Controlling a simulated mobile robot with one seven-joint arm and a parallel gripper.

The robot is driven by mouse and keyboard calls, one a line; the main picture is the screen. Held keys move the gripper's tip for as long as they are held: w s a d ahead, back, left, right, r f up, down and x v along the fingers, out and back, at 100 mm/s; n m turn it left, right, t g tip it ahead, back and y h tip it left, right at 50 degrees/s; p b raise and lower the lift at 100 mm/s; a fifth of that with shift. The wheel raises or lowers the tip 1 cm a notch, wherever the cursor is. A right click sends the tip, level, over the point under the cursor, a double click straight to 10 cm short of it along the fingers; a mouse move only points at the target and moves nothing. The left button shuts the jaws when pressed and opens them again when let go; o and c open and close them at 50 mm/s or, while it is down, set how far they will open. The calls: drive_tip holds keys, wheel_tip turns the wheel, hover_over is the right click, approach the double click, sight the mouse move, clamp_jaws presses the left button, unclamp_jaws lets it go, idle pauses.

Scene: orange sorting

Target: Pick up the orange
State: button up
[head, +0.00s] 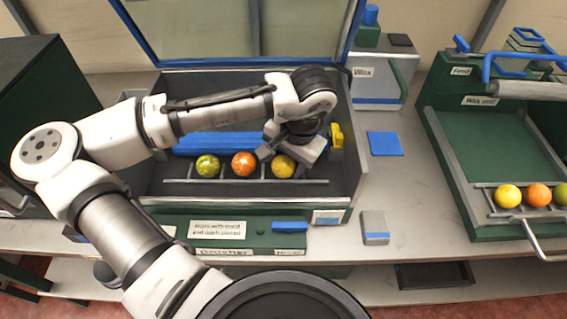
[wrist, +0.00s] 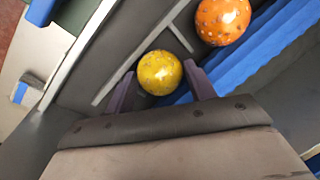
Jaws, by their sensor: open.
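A speckled orange (head: 244,163) rests on a rail rack inside the grey washer bin, between a green fruit (head: 207,165) and a yellow fruit (head: 283,166). It also shows in the wrist view (wrist: 222,20), at the top right, outside my jaws. My gripper (head: 290,153) is inside the bin at the yellow fruit, to the right of the orange. In the wrist view my gripper (wrist: 158,70) is open, its two fingers on either side of the yellow fruit (wrist: 159,74). Contact with that fruit cannot be told. Another orange (head: 538,194) is on the right-hand station.
The washer bin (head: 352,190) has raised walls and an open lid with a blue frame. A blue ribbed strip (head: 215,143) lies behind the fruit. The right-hand station (head: 495,150) holds a yellow, an orange and a green fruit.

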drive_tip(key=c, duration=0.6)
drive_tip(key=shift+c, duration=0.3)
drive_tip(key=shift+r, duration=0.15)
